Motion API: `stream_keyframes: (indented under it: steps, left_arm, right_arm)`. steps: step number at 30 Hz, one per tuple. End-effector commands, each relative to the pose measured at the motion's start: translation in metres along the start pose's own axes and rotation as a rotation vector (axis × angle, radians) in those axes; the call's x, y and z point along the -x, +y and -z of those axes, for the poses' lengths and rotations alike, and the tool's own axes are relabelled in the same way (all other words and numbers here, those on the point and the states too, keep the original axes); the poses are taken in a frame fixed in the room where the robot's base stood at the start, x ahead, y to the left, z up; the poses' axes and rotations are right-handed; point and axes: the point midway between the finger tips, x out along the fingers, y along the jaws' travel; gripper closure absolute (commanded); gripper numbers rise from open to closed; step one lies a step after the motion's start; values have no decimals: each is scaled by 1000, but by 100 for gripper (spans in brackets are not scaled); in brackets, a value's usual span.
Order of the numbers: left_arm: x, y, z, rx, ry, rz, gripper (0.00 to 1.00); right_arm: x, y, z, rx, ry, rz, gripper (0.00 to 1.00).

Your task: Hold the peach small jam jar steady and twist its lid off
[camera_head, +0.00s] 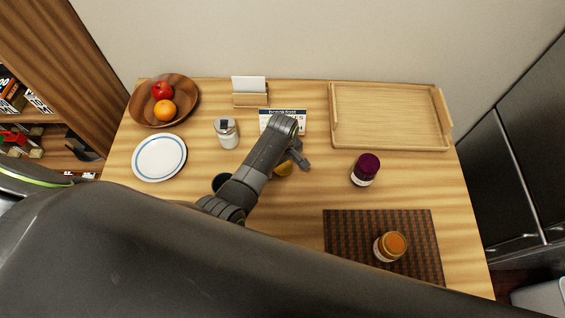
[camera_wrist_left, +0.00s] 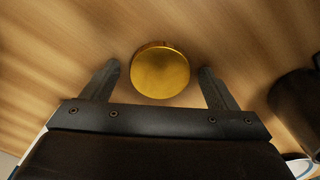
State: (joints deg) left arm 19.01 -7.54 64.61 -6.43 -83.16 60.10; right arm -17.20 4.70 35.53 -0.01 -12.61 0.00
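A small jar (camera_head: 386,251) with an orange top and pale label stands upright on the dark woven mat (camera_head: 338,232). I cannot tell whether its orange top is a lid or open jam. A round gold lid-like disc (camera_head: 284,169) is on the table left of the mat, partly hidden by my left gripper (camera_head: 292,164). In the left wrist view the gold disc (camera_wrist_left: 160,72) lies between the two spread fingers of the left gripper (camera_wrist_left: 158,68), with gaps on both sides. Whether a jar is under it is unclear. My right gripper is not in view.
A purple-lidded jar (camera_head: 365,170) stands right of the gripper. A wooden tray (camera_head: 440,135), calendar (camera_head: 292,113), card holder (camera_head: 250,98), glass shaker (camera_head: 227,133), plate (camera_head: 159,157) and fruit bowl (camera_head: 138,107) surround it. A dark cup (camera_head: 219,182) is partly hidden behind my arm.

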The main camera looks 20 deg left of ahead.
Motion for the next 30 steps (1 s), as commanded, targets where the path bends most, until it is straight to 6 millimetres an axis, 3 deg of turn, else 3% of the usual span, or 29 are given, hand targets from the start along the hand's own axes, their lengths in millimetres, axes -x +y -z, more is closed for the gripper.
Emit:
stream_keyframes:
  steps: [8,14,30]
  left_arm:
    - [1,0,0,0,0,0,19]
    - [16,1,0,0,1,-2,19]
    - [108,1,0,0,2,-3,19]
  right_arm:
    - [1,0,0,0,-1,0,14]
    - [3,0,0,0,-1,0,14]
    - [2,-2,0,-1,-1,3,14]
